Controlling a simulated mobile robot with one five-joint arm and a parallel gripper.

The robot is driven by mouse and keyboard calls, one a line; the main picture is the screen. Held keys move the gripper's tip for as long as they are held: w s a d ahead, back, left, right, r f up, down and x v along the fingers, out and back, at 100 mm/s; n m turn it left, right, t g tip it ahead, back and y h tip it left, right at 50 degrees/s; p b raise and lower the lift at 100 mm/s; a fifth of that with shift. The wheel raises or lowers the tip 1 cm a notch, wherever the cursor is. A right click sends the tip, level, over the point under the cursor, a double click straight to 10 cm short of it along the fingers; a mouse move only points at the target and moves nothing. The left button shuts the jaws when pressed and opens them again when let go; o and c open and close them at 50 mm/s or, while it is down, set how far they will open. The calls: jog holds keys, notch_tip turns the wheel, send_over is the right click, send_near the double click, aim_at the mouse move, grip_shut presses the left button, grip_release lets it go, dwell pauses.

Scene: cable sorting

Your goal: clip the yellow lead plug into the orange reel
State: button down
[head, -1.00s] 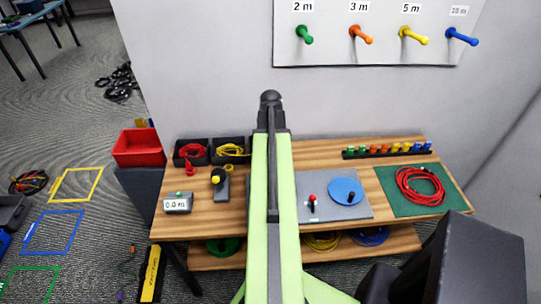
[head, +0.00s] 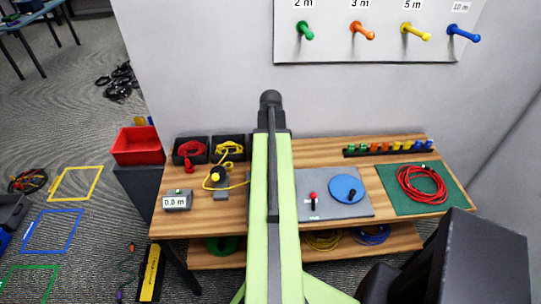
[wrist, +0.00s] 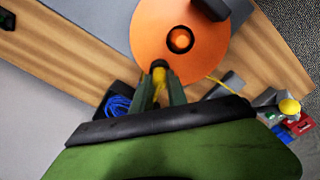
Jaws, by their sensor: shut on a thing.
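In the wrist view my gripper (wrist: 160,88) is shut on the yellow lead plug (wrist: 159,75), which shows between the fingers. The orange reel (wrist: 205,62), a flat disc with a dark-ringed hub, lies just beyond the fingertips. The plug appears close to the reel's near edge; whether they touch I cannot tell. The yellow lead (wrist: 222,84) shows right of the reel. In the head view the lead (head: 236,186) runs from its bin past a yellow-knobbed device (head: 215,178) and behind my arm. My arm hides the gripper and orange reel there.
A grey mat (head: 325,211) holds a blue disc (head: 346,188) and a red-knobbed lever (head: 313,197). A meter (head: 177,200) reads 0.0 m. A red lead (head: 191,150) lies in a bin. A red coil (head: 420,184) rests on a green mat (head: 390,203).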

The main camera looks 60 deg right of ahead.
dwell(0.3)
jog(key=c, duration=1.2)
grip_release()
jog(key=shift+f, duration=0.1)
jog(key=shift+c, duration=0.2)
notch_tip(320, 180, up, 18)
jog(key=p, duration=1.7)
jog(key=shift+f, duration=0.25)
